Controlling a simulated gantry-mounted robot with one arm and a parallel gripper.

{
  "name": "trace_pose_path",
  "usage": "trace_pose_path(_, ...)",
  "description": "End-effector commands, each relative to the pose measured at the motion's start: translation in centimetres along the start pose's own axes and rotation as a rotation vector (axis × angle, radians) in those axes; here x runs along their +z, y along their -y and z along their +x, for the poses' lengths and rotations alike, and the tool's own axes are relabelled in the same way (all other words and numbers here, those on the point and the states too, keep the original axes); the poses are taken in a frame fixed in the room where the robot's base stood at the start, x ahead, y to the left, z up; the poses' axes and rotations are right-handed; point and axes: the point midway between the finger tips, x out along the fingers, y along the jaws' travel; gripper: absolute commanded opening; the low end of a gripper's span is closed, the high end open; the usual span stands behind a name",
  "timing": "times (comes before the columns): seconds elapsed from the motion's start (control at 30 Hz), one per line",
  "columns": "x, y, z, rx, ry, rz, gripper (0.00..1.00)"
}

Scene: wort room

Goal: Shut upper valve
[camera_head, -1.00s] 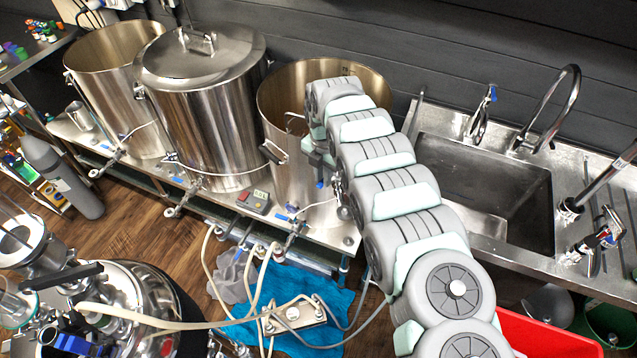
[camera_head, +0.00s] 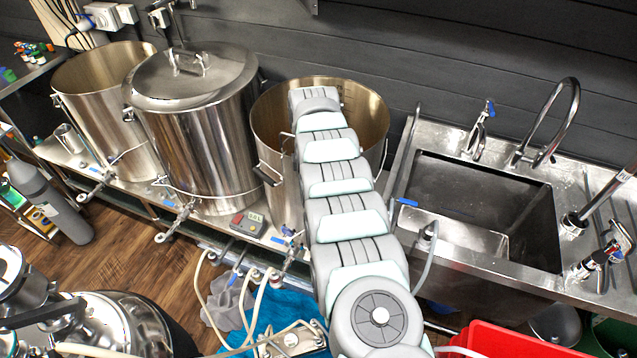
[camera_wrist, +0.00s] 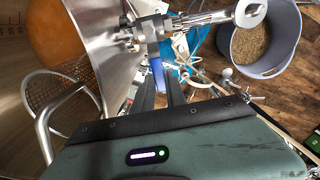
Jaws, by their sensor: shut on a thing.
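In the wrist view, a steel valve (camera_wrist: 152,28) sticks out beside the steel kettle wall (camera_wrist: 110,50). Its blue lever handle (camera_wrist: 157,72) lies between the dark fingers of my gripper (camera_wrist: 161,80), which is shut on it. In the head view my arm reaches to the right-hand open kettle (camera_head: 275,120). The arm hides my gripper and the valve it holds there. A lower blue-handled valve (camera_head: 287,232) shows left of my arm.
A lidded kettle (camera_head: 195,130) and another open kettle (camera_head: 105,110) stand to the left. A sink (camera_head: 485,200) is to the right. Hoses and a blue cloth (camera_head: 270,315) lie below. The wrist view shows a grain bucket (camera_wrist: 232,55) at upper right.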

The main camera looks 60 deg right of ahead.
Motion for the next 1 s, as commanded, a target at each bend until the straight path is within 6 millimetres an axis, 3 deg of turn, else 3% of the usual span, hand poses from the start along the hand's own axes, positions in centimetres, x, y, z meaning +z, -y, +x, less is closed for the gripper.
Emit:
trace_pose_path(0.63,-0.99,0.0,0.04,0.001,0.0,0.036,0.0)
trace_pose_path(0.67,-0.99,0.0,0.04,0.001,0.0,0.036,0.19)
trace_pose_path(0.9,-0.99,0.02,0.02,0.001,0.0,0.035,0.38)
trace_pose_path(1.0,-0.99,0.03,0.02,0.0,0.0,0.035,0.38)
